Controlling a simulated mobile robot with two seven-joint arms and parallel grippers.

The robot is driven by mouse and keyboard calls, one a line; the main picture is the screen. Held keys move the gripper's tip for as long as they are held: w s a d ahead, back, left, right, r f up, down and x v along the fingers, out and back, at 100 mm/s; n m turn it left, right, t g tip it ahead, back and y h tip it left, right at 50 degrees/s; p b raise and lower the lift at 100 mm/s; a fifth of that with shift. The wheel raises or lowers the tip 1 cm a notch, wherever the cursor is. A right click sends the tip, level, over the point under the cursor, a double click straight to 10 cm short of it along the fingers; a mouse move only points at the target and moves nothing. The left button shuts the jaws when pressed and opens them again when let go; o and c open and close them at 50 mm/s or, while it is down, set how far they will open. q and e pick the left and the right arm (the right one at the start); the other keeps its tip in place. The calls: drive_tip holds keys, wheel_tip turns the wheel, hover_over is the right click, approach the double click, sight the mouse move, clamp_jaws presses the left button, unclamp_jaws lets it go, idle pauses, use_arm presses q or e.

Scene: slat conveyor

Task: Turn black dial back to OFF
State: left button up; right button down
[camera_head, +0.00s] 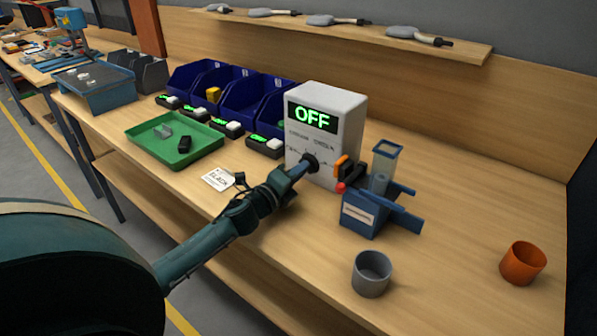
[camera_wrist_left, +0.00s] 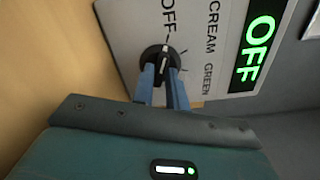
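The black dial (camera_wrist_left: 158,58) is on the front of a white box (camera_head: 346,121) whose display reads OFF in green. In the left wrist view, a white mark on the dial points toward the printed word OFF; CREAM and GREEN are printed beside it. My left gripper (camera_head: 307,164) reaches the dial from the front. In the left wrist view, its blue fingers (camera_wrist_left: 161,75) lie one on each side of the dial's raised grip and appear closed on it. In the head view the gripper partly hides the dial. My right gripper is not in view.
A green tray (camera_head: 146,139) with small parts and a white tag (camera_head: 218,179) lie left of the box. A blue device (camera_head: 362,215) stands close on its right. A grey cup (camera_head: 371,273) and an orange cup (camera_head: 522,263) stand nearer the front. Blue bins (camera_head: 243,105) stand behind.

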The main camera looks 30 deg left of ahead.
use_arm(q)
drive_tip(key=o, duration=0.4)
drive_tip(key=shift+c, duration=0.2)
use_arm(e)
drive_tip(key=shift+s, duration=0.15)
use_arm(q)
drive_tip(key=shift+s, duration=0.15)
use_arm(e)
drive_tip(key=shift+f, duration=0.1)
use_arm(q)
drive_tip(key=s, duration=0.4)
drive_tip(key=s+b, duration=0.1)
drive_tip(key=s, duration=0.2)
drive_tip(key=s+a, duration=0.1)
drive_tip(key=s, duration=0.3)
drive_tip(key=shift+s+b, duration=0.35)
drive_tip(key=shift+s, duration=0.6)
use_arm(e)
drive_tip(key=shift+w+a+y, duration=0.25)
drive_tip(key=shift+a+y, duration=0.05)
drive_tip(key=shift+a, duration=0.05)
